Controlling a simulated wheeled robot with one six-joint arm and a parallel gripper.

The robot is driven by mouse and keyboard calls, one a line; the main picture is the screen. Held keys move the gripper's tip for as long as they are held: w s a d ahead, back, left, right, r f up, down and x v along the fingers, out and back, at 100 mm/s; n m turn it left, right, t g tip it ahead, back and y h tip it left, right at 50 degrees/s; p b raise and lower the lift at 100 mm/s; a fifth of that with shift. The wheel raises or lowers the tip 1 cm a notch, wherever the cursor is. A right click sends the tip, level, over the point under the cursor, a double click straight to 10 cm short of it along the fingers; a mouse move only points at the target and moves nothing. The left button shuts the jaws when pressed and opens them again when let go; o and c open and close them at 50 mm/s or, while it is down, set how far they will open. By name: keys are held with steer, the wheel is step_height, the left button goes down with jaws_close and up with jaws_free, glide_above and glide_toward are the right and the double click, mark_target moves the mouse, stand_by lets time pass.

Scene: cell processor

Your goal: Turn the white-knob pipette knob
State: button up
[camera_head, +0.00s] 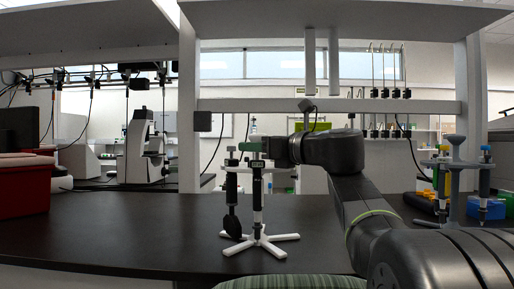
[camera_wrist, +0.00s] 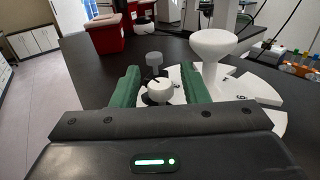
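The white knob (camera_wrist: 159,91) of a pipette shows from above in the wrist view, between the two green finger pads of my gripper (camera_wrist: 160,84). A narrow gap shows on each side of the knob, so my gripper is open around it and not pressing on it. In the head view my gripper (camera_head: 243,149) reaches in from the right at the top of the white pipette stand (camera_head: 262,243). Pipettes hang upright on this stand, and the fingers hide their tops there. A grey knob (camera_wrist: 153,60) stands just beyond the white one.
The stand's wide white top (camera_wrist: 213,44) rises close to the right finger. A second stand (camera_head: 455,180) with coloured pipettes is at the right. A red bin (camera_head: 24,188) is at the left. The dark bench (camera_head: 130,225) between is clear.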

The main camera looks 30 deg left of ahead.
steer(key=shift+d, duration=0.1)
steer(key=s+d+p, duration=0.1)
steer(key=d+p, duration=0.1)
steer(key=d, duration=1.1)
steer(key=shift+s+d, duration=0.3)
steer(key=shift+s, duration=0.1)
steer(key=shift+a, duration=0.1)
steer(key=a, duration=0.4)
steer(key=w+a+b, duration=0.1)
steer(key=a, duration=0.4)
steer(key=a+b, duration=0.1)
steer(key=a, duration=0.3)
steer(key=shift+w+a, duration=0.3)
steer(key=shift+w, duration=0.1)
steer(key=shift+d, duration=0.1)
